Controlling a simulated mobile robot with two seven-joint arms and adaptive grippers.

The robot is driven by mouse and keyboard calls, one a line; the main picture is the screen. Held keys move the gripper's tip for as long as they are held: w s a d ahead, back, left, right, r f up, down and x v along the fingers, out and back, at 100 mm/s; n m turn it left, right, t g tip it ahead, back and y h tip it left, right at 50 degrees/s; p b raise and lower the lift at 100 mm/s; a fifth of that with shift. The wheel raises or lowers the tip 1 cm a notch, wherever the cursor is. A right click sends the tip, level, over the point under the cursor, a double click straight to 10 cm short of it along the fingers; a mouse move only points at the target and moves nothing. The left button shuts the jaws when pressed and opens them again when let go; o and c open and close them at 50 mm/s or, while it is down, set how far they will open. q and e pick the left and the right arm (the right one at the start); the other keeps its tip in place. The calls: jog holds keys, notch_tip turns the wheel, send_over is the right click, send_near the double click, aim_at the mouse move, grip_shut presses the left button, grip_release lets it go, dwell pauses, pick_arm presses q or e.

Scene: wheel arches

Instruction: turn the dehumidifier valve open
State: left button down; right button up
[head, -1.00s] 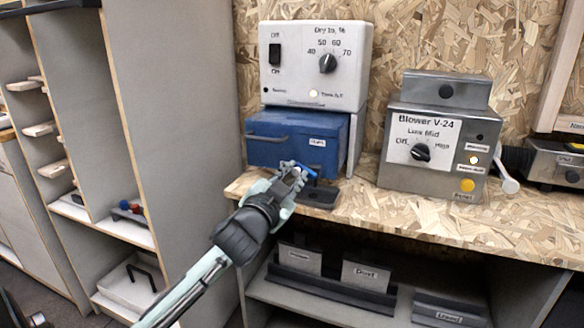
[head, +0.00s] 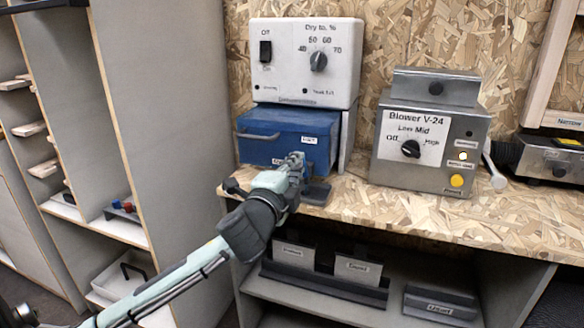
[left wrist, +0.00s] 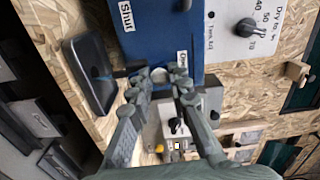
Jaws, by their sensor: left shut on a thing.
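The dehumidifier is a white control box (head: 335,75) above a blue tank (head: 262,142). In the left wrist view the blue tank (left wrist: 150,35) carries a "Shut" label (left wrist: 126,15) and an "Open" label (left wrist: 181,58). My left gripper (head: 295,158) is at the front of the tank, above a dark drip tray (head: 318,192). In the left wrist view my left gripper's fingers (left wrist: 160,80) are closed about the valve (left wrist: 158,74) by the "Open" label. The fingers hide most of the valve, so its exact angle cannot be told. My right gripper is out of view.
A grey Blower V-24 box (head: 432,135) with a knob stands to the right on the chipboard bench (head: 400,212). Below are a shelf with labelled cards (head: 357,270) and, at left, grey cabinets (head: 150,130). Bench between tank and blower is clear.

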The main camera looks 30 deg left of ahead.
pick_arm(q)
jog(key=shift+d+m, duration=0.4)
jog(key=shift+m, duration=0.8)
jog(key=shift+w, duration=0.1)
jog(key=c, duration=1.4)
grip_release()
jog(key=v, duration=0.7)
jog(key=shift+s+d, duration=0.1)
jog(key=shift+s, duration=0.2)
